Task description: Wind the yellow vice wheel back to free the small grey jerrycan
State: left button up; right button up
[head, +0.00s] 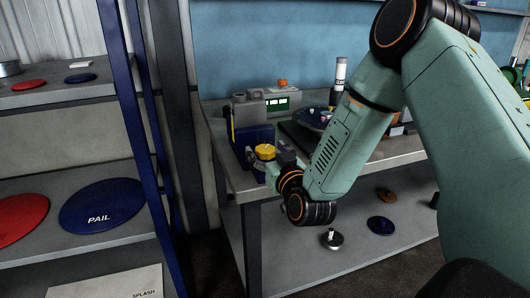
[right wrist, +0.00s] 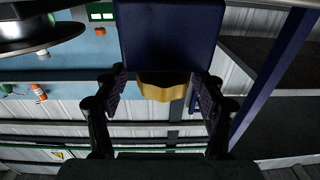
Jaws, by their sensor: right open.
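The yellow vice wheel (head: 265,149) sits on the front of a dark blue vice (head: 252,135) at the near left corner of the workbench. In the right wrist view the wheel (right wrist: 163,86) lies between my right gripper's fingers (right wrist: 162,97), with the blue vice body (right wrist: 170,40) beyond it. The right gripper is open, one finger on each side of the wheel; contact is not clear. In the head view my right gripper (head: 277,163) is at the wheel. A small grey body (head: 246,111), likely the jerrycan, shows at the vice top, partly hidden. My left gripper is not in view.
A grey box with a green display (head: 277,104) stands behind the vice. A blue rack post (head: 130,120) and shelves with a blue PAIL disc (head: 101,205) stand left. My right arm covers part of the bench.

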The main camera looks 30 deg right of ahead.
jog(key=shift+w+a+r, duration=0.15)
jog(key=shift+w+r, duration=0.05)
jog(key=shift+w, duration=0.05)
jog(key=shift+w+f, duration=0.1)
jog(key=shift+f, duration=0.05)
jog(key=shift+c, duration=1.3)
jog(key=c, duration=0.9)
